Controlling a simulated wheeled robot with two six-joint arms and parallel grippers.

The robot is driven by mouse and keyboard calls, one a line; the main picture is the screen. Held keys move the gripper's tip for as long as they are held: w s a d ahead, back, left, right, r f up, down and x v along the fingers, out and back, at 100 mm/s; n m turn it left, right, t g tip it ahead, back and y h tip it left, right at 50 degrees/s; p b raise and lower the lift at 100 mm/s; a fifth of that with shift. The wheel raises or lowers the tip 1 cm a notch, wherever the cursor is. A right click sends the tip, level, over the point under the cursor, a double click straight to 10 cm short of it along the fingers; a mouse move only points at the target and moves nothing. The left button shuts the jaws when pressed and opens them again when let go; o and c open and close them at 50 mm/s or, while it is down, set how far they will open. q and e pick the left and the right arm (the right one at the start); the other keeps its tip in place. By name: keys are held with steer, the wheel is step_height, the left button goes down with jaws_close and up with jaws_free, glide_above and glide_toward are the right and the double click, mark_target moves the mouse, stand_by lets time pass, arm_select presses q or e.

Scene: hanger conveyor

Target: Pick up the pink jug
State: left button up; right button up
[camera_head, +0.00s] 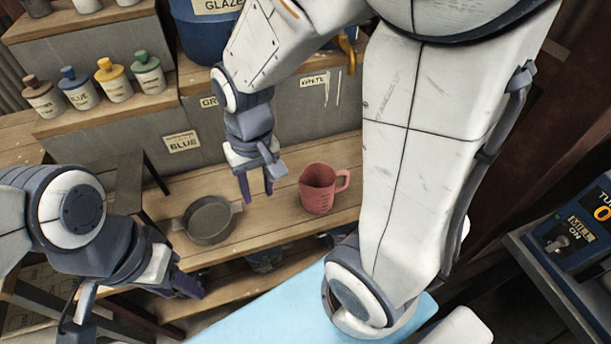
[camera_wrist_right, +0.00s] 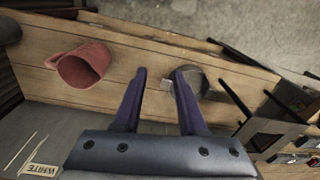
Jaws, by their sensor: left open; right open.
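The pink jug (camera_head: 318,188) stands upright on the wooden shelf, its handle to the right in the head view. In the right wrist view the jug (camera_wrist_right: 84,65) is left of the fingers. My right gripper (camera_head: 256,190) is open and empty above the shelf, left of the jug and apart from it; its two fingers also show in the right wrist view (camera_wrist_right: 160,85). My left gripper (camera_head: 190,283) is at the lower left, in front of the shelf and away from the jug. The gap between its fingers is hard to make out, and it holds nothing visible.
A dark round pan (camera_head: 209,221) sits on the shelf left of my right gripper. Several capped bottles (camera_head: 114,80) and a blue barrel (camera_head: 205,35) stand on the steps behind. A light blue surface (camera_head: 255,318) lies in front. A control box (camera_head: 575,235) is at the right.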

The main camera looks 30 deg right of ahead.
mark_target(336, 176)
steer(key=w+d+f+m+b, duration=0.1)
steer(key=d+f+m, duration=0.2)
steer(key=d+f, duration=0.2)
steer(key=d+f+m+b, duration=0.1)
steer(key=d+f+m, duration=0.3)
steer(key=d, duration=0.5)
steer(key=w+d+f+m+b, duration=0.1)
steer(key=d+f+m, duration=0.2)
steer(key=d+f, duration=0.3)
steer(key=shift+w+d+f+m, duration=0.1)
steer(key=shift+w+d+m, duration=0.1)
steer(key=shift+d, duration=0.3)
steer(key=shift+w+d+f+m, duration=0.1)
steer(key=shift+w+d, duration=0.05)
steer(key=shift+d, duration=0.3)
steer(key=shift+s+a+f+b, duration=0.1)
steer(key=shift+a+f+b, duration=0.1)
steer(key=shift+f, duration=1.35)
steer(key=shift+s+a+f+b, duration=0.1)
steer(key=shift+f+b, duration=0.05)
steer(key=shift+f, duration=1.35)
steer(key=shift+c, duration=0.3)
jaws_close()
